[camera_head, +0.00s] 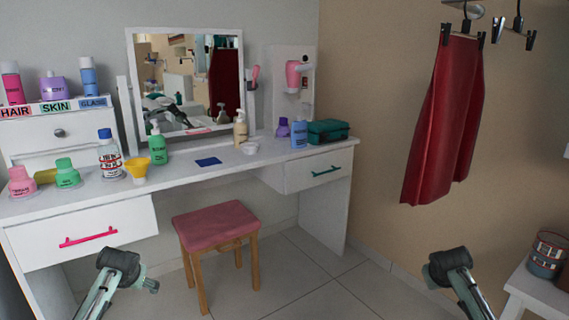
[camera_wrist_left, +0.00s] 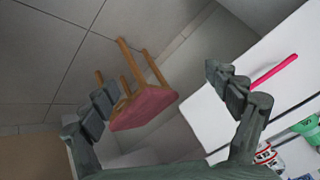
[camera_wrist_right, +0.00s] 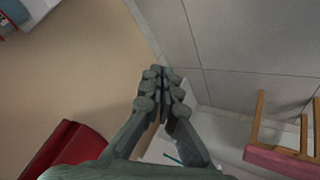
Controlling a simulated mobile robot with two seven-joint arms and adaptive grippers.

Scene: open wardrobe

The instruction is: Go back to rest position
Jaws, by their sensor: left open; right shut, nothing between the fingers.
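My left gripper (camera_wrist_left: 165,88) is open and empty in the left wrist view, its fingers spread wide with the pink stool and a white drawer beyond them. My right gripper (camera_wrist_right: 162,85) is shut with nothing between its fingers in the right wrist view, over floor and wall. In the head view my left arm comes in at the lower left, in front of the white dressing table (camera_head: 225,166). My right arm comes in at the lower right, over the floor. Both arms appear clear of the furniture. The finger details are too small to tell in the head view.
A pink-topped stool (camera_head: 215,223) stands between the arms, before the table. Bottles, a mirror (camera_head: 188,83) and a teal case (camera_head: 328,130) are on the table. A white side table (camera_head: 540,292) stands lower right. Floor between stool and right arm is clear.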

